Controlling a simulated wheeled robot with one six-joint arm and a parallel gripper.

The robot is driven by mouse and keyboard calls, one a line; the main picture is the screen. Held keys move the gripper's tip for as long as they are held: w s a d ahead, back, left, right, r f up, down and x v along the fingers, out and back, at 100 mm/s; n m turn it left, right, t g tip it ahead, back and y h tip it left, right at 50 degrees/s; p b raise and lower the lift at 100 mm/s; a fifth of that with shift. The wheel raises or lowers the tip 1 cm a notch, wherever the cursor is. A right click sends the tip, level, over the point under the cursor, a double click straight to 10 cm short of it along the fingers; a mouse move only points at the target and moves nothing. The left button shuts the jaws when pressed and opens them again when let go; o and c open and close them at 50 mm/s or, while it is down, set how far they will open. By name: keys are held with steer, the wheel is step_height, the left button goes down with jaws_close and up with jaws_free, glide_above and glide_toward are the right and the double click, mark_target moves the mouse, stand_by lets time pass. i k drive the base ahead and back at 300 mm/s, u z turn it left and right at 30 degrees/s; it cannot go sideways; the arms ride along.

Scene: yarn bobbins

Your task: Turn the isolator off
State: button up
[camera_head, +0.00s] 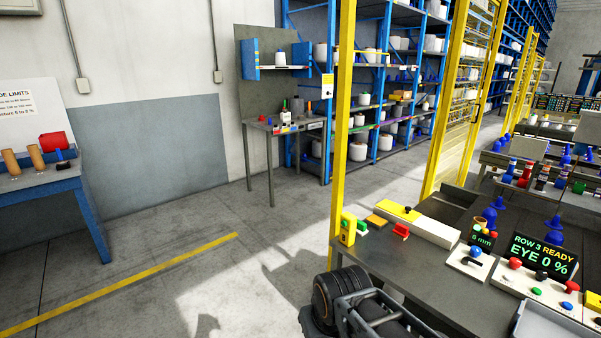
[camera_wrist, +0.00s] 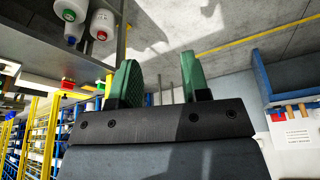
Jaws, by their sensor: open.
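No thing in view is plainly marked as the isolator. A yellow box (camera_head: 348,229) with dark marks stands on the near left corner of the grey bench (camera_head: 400,262).
A panel of coloured buttons (camera_head: 540,291) and a display reading "EYE 0 %" (camera_head: 541,257) stand on the bench's right side. A yellow post (camera_head: 343,130) rises by its left corner. A blue table (camera_head: 42,190) is at far left. The floor (camera_head: 190,215) between is clear.

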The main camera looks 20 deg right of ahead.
mark_target(515, 263)
steer(key=z, duration=1.25)
steer(key=i, duration=1.2)
steer(key=z, duration=1)
